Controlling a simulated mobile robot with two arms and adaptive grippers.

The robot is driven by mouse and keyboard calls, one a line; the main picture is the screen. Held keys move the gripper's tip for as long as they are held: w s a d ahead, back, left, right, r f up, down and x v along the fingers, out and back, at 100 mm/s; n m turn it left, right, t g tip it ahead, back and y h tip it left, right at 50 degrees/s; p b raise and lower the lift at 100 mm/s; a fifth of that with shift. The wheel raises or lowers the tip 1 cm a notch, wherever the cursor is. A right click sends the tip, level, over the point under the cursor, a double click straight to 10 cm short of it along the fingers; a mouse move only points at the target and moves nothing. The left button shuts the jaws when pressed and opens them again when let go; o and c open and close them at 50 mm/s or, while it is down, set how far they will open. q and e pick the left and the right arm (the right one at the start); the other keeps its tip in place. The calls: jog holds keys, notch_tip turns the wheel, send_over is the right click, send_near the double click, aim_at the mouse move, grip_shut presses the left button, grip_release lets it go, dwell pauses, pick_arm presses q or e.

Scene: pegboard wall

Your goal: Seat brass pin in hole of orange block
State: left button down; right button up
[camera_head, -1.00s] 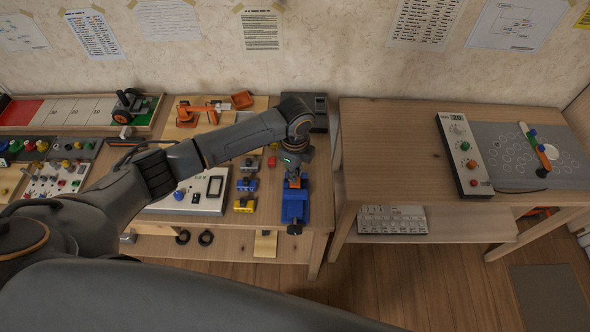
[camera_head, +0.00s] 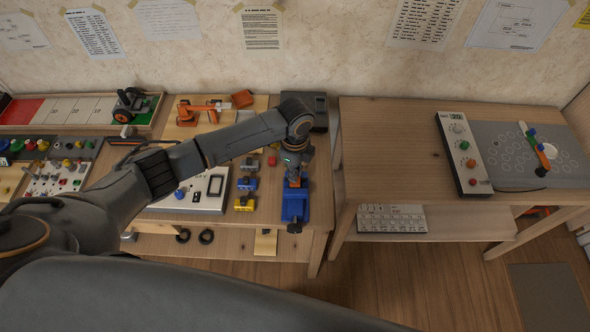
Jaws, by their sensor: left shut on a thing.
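My left gripper (camera_head: 294,180) points down over the blue vise-like fixture (camera_head: 295,207) at the right edge of the left table. A bit of orange, likely the orange block (camera_head: 296,183), shows at the fingertips, just above or in the fixture. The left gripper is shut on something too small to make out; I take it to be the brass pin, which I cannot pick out. Whether the pin touches the block or sits in its hole cannot be told. My right gripper is not in view.
Blue and yellow blocks (camera_head: 244,204) stand left of the fixture, near a white meter panel (camera_head: 197,190). A dark box (camera_head: 313,108) is behind. A gap separates this table from the right table (camera_head: 390,150), whose left half is clear.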

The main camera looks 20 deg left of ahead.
pick_arm(q)
jog(key=shift+f, duration=0.55)
jog(key=shift+f, duration=0.2)
dwell(1.0)
jog(key=c, duration=0.9)
grip_release()
jog(key=shift+r+p, duration=3.5)
jog(key=shift+p, duration=0.05)
